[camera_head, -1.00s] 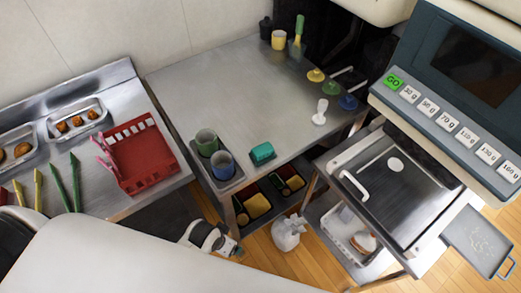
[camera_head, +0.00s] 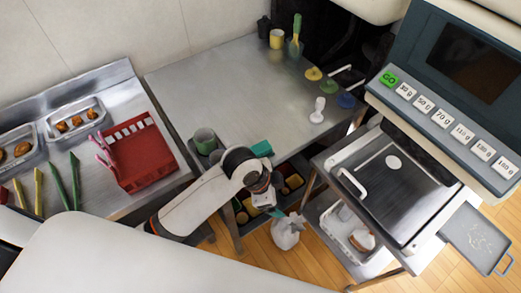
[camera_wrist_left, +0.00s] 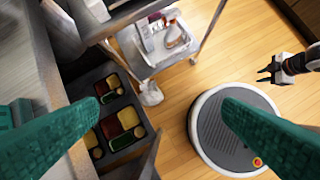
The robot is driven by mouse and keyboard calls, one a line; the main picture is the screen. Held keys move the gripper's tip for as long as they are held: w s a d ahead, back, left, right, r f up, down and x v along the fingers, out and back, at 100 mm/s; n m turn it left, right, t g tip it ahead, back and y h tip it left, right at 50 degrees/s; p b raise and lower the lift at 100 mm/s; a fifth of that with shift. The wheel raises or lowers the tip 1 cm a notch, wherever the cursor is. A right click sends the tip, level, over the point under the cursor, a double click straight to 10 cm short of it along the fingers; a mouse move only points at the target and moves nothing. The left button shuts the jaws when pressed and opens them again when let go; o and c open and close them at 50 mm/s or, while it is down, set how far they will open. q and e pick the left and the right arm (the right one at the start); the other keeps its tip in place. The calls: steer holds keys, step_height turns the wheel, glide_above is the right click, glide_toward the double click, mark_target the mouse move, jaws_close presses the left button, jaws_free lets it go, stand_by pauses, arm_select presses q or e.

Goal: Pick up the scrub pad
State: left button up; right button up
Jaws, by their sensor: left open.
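The scrub pad (camera_head: 262,148) is a teal block on the steel table near its front edge. In the head view my left arm partly covers it. My left gripper (camera_head: 276,211) hangs just past the table's front edge, below the pad in the picture. In the left wrist view its two teal textured fingers (camera_wrist_left: 165,125) are wide apart with nothing between them. A teal piece, apparently the scrub pad, shows at the left edge of that view (camera_wrist_left: 20,112), beside the left finger. My right gripper (camera_wrist_left: 268,72) shows small and dark at the right; its jaws are unclear.
A green cup (camera_head: 204,141) stands in a holder beside the pad; my arm hides most of the blue cup. A red rack (camera_head: 145,160) is on the left counter. A white bag (camera_head: 287,232) hangs below the table edge. The table's middle is clear.

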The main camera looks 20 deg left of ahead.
arm_select(q)
steer(key=w+d+r+m+g, duration=0.1)
steer(key=w+r+m, duration=0.2)
steer(key=w+m, duration=0.25)
step_height(320, 180, up, 8)
steer(key=m+g+y, duration=0.2)
steer(key=m+y, duration=0.2)
steer(key=m, duration=0.3)
glide_above(261, 147)
steer(key=f, duration=0.2)
steer(key=f+p, duration=0.1)
steer(key=f, duration=0.3)
steer(key=shift+w, duration=0.4)
steer(key=shift+m, duration=0.25)
steer(key=f+p, duration=0.1)
steer(key=f, duration=0.1)
steer(key=s+f, duration=0.1)
steer(key=f, duration=0.1)
steer(key=shift+f+p, duration=0.4)
steer(key=shift+w+f, duration=0.1)
steer(key=shift+f, duration=0.25)
arm_select(e)
steer(key=r, duration=0.2)
steer(key=shift+w+d+r, duration=0.1)
steer(key=shift+d+r, duration=0.2)
steer(key=shift+r, duration=0.1)
arm_select(q)
steer(key=shift+c, duration=0.6)
steer(key=c, duration=0.9)
